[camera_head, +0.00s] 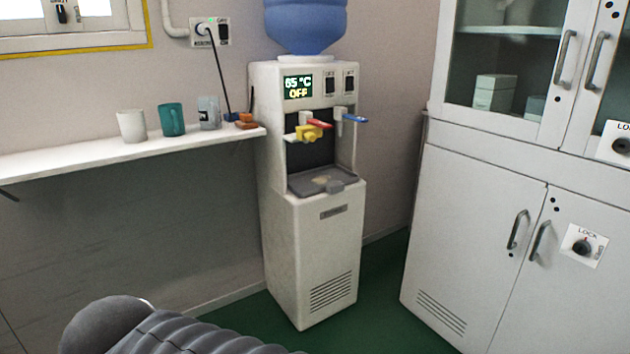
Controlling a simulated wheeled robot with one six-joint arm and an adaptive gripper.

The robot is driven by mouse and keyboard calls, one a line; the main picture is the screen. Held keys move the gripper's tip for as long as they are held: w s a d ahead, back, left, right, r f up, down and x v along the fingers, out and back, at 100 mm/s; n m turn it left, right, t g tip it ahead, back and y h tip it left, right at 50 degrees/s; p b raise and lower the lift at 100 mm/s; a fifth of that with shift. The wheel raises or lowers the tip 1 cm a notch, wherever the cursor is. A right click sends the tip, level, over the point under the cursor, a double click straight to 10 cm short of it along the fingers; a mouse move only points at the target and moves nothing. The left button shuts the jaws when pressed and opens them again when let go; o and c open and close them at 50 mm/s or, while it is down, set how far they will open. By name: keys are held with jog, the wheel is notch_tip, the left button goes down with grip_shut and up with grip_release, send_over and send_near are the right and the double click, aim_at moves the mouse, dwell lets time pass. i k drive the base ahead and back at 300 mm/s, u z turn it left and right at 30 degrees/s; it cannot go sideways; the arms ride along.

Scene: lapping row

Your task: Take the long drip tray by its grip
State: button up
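A grey drip tray (306,184) sits in the bay of the white water dispenser (325,240), below its taps. A small grey block-like grip (335,187) sticks out at the tray's front edge. A paler patch shows on the tray's top. No other drip tray is in view. My gripper is not in view. A dark grey ribbed part at the bottom left looks like my arm, well apart from the tray.
Above the tray are a red tap (319,123), a blue tap (354,118) and a yellow piece (308,133). A white shelf (90,156) with cups runs left of the dispenser. A white cabinet (470,220) stands right. Green floor shows between.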

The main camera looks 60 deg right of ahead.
aim_at(332, 179)
jog(key=z, duration=0.8)
jog(key=i, duration=0.95)
jog(key=z, duration=1)
